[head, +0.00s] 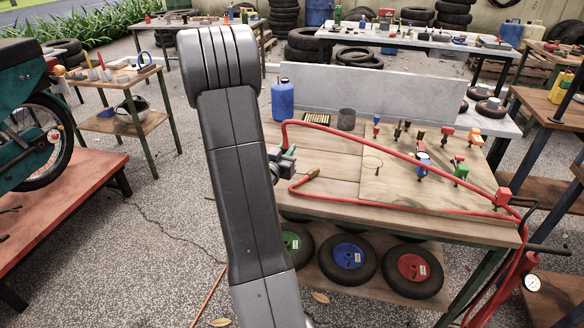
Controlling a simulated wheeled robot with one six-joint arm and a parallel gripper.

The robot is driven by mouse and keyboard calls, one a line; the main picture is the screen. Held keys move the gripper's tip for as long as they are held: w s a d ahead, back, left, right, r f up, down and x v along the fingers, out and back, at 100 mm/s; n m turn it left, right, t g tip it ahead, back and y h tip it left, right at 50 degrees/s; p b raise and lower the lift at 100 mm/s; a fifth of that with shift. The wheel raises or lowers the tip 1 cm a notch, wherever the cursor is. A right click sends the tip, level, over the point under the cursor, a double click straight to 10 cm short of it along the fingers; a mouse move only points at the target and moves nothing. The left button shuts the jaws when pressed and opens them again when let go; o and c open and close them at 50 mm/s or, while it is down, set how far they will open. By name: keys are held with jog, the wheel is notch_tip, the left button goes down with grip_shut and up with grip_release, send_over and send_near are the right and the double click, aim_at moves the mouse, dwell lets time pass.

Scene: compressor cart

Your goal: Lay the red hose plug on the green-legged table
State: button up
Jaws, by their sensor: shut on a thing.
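My gripper (284,161) shows only in part at the left edge of the wooden workbench (330,208), beside my arm link, which hides the rest of it. Several small coloured fittings stand on the bench's pale board (385,190), including red-topped ones (475,137). I cannot tell whether one of these is the red hose plug. A small table (120,82) at the left has dark green legs and carries small items. The workbench and tables at the back also have greenish legs.
A red hose (400,201) loops over the workbench and hangs at its right. A blue bottle (282,99) and a dark cup (346,119) stand at its back. Wheels (347,255) lie on its lower shelf. A red platform (70,190) with a motorcycle stands left. Speckled floor (160,230) lies between.

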jog(key=shift+f, duration=4.25)
jog(key=shift+f+b, duration=0.2)
jog(key=shift+b, duration=0.25)
jog(key=o, duration=0.9)
jog(key=shift+r, duration=0.1)
jog(key=shift+r, duration=0.15)
jog(key=b+v, duration=0.1)
jog(key=v, duration=1.1)
jog(key=shift+a, duration=0.1)
